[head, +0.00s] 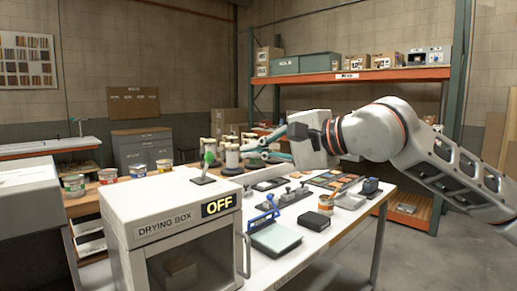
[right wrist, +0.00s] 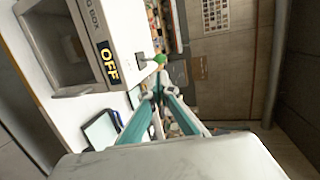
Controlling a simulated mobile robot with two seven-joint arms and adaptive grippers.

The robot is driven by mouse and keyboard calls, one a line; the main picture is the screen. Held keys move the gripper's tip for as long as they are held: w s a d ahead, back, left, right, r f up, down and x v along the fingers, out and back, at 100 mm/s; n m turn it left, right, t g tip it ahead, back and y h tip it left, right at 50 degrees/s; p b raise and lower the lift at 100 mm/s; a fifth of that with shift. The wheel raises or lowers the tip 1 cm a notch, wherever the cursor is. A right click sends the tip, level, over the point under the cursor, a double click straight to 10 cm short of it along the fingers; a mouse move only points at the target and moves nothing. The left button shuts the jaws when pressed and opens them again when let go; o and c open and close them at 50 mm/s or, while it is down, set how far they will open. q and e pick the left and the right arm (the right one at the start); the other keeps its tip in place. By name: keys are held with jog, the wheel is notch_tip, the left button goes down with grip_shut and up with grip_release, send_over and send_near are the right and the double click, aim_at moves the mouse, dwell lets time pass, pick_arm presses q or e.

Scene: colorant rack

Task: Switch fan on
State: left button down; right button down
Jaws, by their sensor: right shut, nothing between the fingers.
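The drying box (head: 165,225) is a white box at the front left with a dark display reading OFF (head: 219,205). On its top stands a switch lever with a green knob (head: 208,157); the knob also shows in the right wrist view (right wrist: 160,59). My right gripper (head: 244,150) is shut and empty. It points left toward the lever, and in the head view its tips appear a short gap to the right of the knob. In the right wrist view the teal fingers (right wrist: 152,95) converge just short of the knob. My left gripper is not in view.
The white table (head: 310,250) behind and right of the box holds a scale (head: 276,240), an orange can (head: 325,204) and dark trays. Paint tins (head: 73,185) stand behind the box. White cylinders (head: 232,157) stand beyond my gripper. An orange-beamed shelf (head: 345,76) is at the back.

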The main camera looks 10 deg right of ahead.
aim_at(212, 157)
jog(key=p+x, duration=0.1)
jog(key=x, duration=0.8)
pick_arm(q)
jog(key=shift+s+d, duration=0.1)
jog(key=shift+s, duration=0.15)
pick_arm(e)
jog(key=shift+w+a+f, duration=0.2)
jog(key=shift+w+a, duration=0.1)
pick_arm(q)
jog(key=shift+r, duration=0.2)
